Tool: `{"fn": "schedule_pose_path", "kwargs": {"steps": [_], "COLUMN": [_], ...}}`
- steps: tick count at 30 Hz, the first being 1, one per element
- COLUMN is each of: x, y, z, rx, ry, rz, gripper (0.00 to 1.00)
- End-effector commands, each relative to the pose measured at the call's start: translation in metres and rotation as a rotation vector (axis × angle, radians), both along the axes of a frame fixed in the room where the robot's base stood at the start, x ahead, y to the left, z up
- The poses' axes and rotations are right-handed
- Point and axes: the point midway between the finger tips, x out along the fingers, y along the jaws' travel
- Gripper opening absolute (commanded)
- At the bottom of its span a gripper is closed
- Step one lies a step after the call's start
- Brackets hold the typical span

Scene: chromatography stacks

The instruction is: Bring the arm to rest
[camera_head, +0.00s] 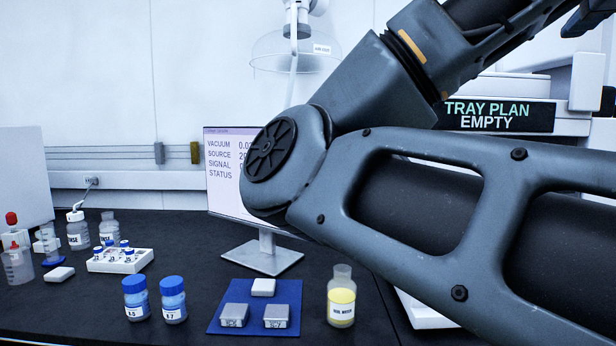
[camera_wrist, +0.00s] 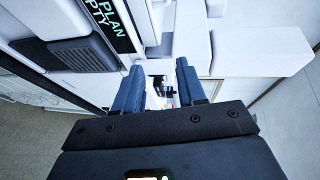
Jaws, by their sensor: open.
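My arm crosses the right half of the head view, bent at a large joint in front of the monitor. My gripper (camera_wrist: 160,92) shows in the wrist view. Its two blue fingers stand apart with nothing held between them. In the head view the gripper is out of the frame. In the wrist view a white instrument with a dark sign (camera_wrist: 112,22) lies to the left of the fingers. The same sign, reading "TRAY PLAN EMPTY", shows behind my arm in the head view (camera_head: 496,116).
The dark bench (camera_head: 90,310) holds two blue-capped bottles (camera_head: 172,300), a white vial rack (camera_head: 120,260), a blue mat (camera_head: 212,325) with small blocks, and a yellow-filled waste bottle (camera_head: 341,297). A monitor (camera_head: 222,170) stands behind my arm. A clear hood (camera_head: 297,52) hangs above.

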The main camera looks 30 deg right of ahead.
Motion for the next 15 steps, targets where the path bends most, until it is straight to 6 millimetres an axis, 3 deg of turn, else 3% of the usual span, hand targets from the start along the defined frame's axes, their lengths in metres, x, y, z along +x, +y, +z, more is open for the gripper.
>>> {"fn": "schedule_pose_path", "kwargs": {"steps": [15], "x": [0.020], "y": [0.002], "z": [-0.008], "rx": [-0.143], "ry": [0.110], "rz": [-0.040], "gripper": [0.40]}}
